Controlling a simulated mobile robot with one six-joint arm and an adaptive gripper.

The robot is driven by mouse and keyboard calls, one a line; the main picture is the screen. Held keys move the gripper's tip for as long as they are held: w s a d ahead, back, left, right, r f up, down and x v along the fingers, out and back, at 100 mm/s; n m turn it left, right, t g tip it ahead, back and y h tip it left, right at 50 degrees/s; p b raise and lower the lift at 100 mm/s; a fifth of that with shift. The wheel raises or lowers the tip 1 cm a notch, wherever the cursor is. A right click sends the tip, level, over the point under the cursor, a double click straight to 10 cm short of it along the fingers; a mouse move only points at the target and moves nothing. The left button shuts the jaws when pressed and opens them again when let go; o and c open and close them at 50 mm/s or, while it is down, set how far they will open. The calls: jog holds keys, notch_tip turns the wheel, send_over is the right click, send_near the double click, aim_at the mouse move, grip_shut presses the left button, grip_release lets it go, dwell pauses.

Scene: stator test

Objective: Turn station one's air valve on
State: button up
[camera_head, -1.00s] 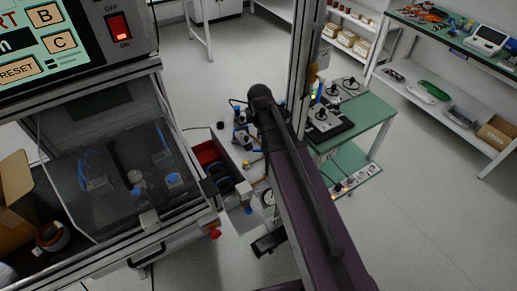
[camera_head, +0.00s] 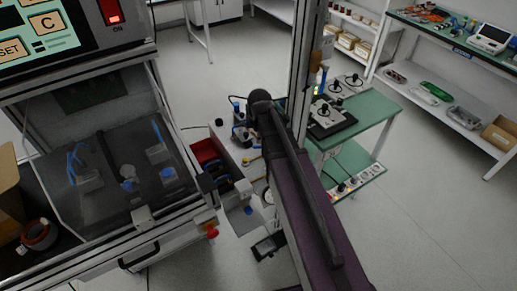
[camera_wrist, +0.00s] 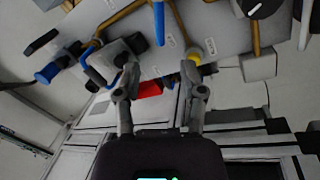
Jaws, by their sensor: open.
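In the wrist view my gripper (camera_wrist: 158,72) has its two fingers apart, with nothing held between them. Beyond it is a pale panel (camera_wrist: 228,22) with brass pipes and fittings. A black fitting with a blue handle (camera_wrist: 95,75) lies by the left fingertip. A yellow part (camera_wrist: 193,70) is at the right fingertip; I cannot tell whether they touch. Another blue-handled part (camera_wrist: 48,73) is farther left, and a blue lever (camera_wrist: 158,22) stands above the gap. I cannot tell which part is station one's air valve. In the head view my gripper is not clearly visible.
A machine with a control panel (camera_head: 48,22) and a glass-fronted chamber fills the left. A red bin (camera_head: 204,150) is beside a pale bench. A green table (camera_head: 368,112) stands right of my arm, with shelving (camera_head: 450,108) farther right. Floor at the lower right is clear.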

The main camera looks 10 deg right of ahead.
aim_at(258, 147)
jog(key=shift+w+d+f+b, duration=0.1)
jog(key=shift+w+f+b, duration=0.15)
jog(key=shift+f+b, duration=0.9)
jog(key=shift+w+a+f+b, duration=0.1)
jog(key=shift+w+f+b, duration=0.1)
jog(key=shift+f+b, duration=0.95)
jog(key=shift+w+d+f+b, duration=0.1)
jog(key=shift+w+f+b, duration=0.15)
jog(key=shift+f+b, duration=0.9)
jog(key=shift+f, duration=0.15)
grip_shut()
